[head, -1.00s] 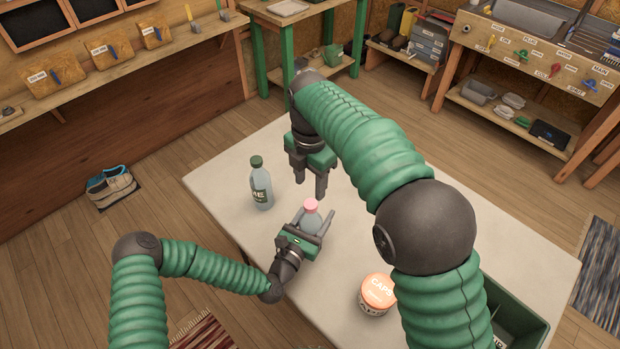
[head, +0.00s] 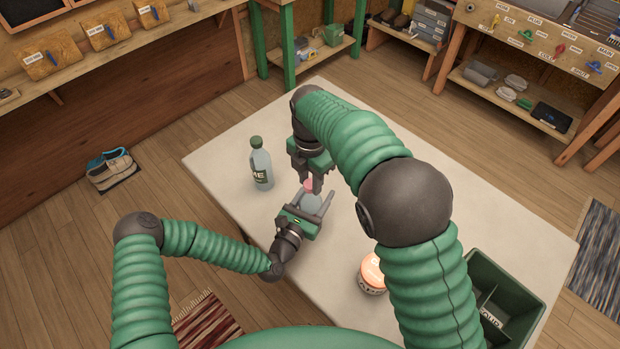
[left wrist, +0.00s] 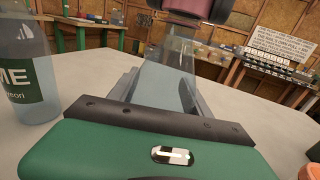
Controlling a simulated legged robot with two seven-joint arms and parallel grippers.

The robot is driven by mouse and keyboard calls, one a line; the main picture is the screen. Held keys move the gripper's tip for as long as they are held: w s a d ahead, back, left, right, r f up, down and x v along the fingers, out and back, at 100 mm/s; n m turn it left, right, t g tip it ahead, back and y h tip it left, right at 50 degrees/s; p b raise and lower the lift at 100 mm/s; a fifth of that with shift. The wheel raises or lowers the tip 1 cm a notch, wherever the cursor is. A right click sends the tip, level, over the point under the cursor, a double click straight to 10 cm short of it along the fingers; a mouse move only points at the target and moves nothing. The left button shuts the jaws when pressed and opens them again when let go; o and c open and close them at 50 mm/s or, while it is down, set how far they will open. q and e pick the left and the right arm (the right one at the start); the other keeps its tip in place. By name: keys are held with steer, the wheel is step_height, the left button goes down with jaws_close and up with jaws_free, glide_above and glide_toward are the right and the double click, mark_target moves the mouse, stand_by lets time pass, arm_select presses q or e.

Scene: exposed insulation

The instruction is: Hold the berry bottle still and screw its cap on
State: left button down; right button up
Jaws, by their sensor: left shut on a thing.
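The berry bottle (head: 311,202) is clear with a pink cap (head: 308,184) on its top. It stands upright on the table between the fingers of my left gripper (head: 314,205), which is shut on its body. In the left wrist view the bottle's clear body (left wrist: 168,80) rises between the fingers, with the cap (left wrist: 196,7) cut off by the top edge. My right gripper (head: 309,180) points down over the cap, its fingers at cap height and partly hiding it. Whether they grip the cap cannot be told.
A green-capped labelled bottle (head: 261,168) stands left of the grippers; it also shows in the left wrist view (left wrist: 25,75). An orange-lidded jar (head: 372,274) stands near the table's front, with a green divided bin (head: 508,290) to its right. The table's right part (head: 490,200) is bare.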

jaws_close()
steer(key=m, duration=0.3)
steer(key=shift+m, duration=0.4)
steer(key=m, duration=0.6)
steer(key=shift+a, duration=0.1)
steer(key=m, duration=1.3)
steer(key=shift+a+m, duration=0.1)
steer(key=shift+m, duration=0.2)
